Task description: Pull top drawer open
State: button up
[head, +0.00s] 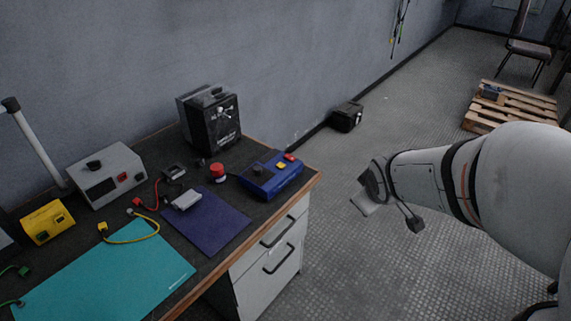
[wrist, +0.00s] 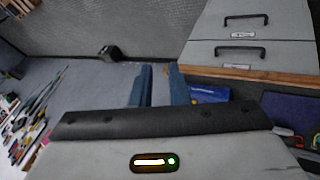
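The white drawer cabinet under the desk has two drawers with dark bar handles, both looking closed. The top drawer (head: 262,243) has its handle (head: 277,232) just below the desk edge. In the wrist view, turned over, the top drawer's handle (wrist: 240,50) is the one nearer the wooden edge, at upper right. The lower drawer (head: 262,290) also shows. My gripper (head: 363,203) is in the air right of the cabinet, apart from the handles. In the wrist view my gripper's two blue fingers (wrist: 160,84) stand apart with nothing between them.
The desk (head: 250,222) carries a blue box (head: 270,180), a black case (head: 212,122), a teal mat (head: 105,275) and several small devices. A black box (head: 347,116) stands on the floor by the wall. A wooden pallet (head: 510,105) lies farther back. The floor beside the drawers is clear.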

jog(key=w+a+f+n+t+y+b, duration=0.2)
jog(key=w+f+n+b, duration=0.45)
jog(key=f, duration=0.45)
jog(key=n+y+b, duration=1.2)
jog(key=n+b, duration=0.1)
jog(key=n, duration=0.1)
send_near(283, 232)
jog(key=w+a+f, duration=0.1)
jog(key=a+f, duration=0.1)
jog(key=a, duration=0.1)
jog(key=shift+t, duration=0.4)
jog(key=shift+w+r+b+x, duration=0.15)
jog(key=shift+b+x, duration=0.25)
jog(key=shift+x, duration=1.3)
jog(key=shift+w+r+b+x, duration=0.1)
jog(key=shift+b+x, duration=0.3)
jog(key=shift+x, duration=1.35)
jog(key=shift+d, duration=0.15)
grip_shut()
